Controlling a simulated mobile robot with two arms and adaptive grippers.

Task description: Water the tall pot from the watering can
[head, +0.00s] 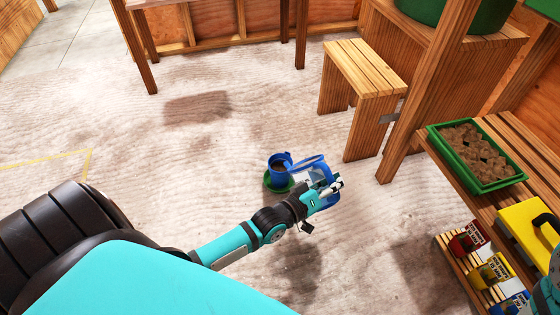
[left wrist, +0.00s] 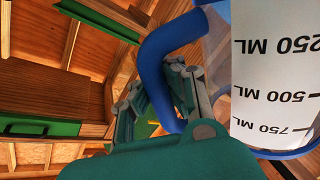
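The tall blue pot (head: 279,178) stands upright on a green saucer (head: 268,187) on the floor, with dark soil at its top. The blue watering can (head: 331,198) is just right of it, with its spout reaching left to the pot's rim; whether they touch is unclear. My left gripper (head: 325,192) is shut on the can's handle. In the left wrist view the blue handle (left wrist: 152,62) runs between the fingers (left wrist: 160,98), and the can's white panel shows upside-down ML marks (left wrist: 275,80). No water is visible. My right gripper is not in view.
A wooden stool (head: 362,70) stands behind the can. A bench (head: 510,125) at right holds a green tray of soil (head: 475,155) and a yellow case (head: 530,230). Seed packets (head: 467,240) stand below. The floor at left is clear.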

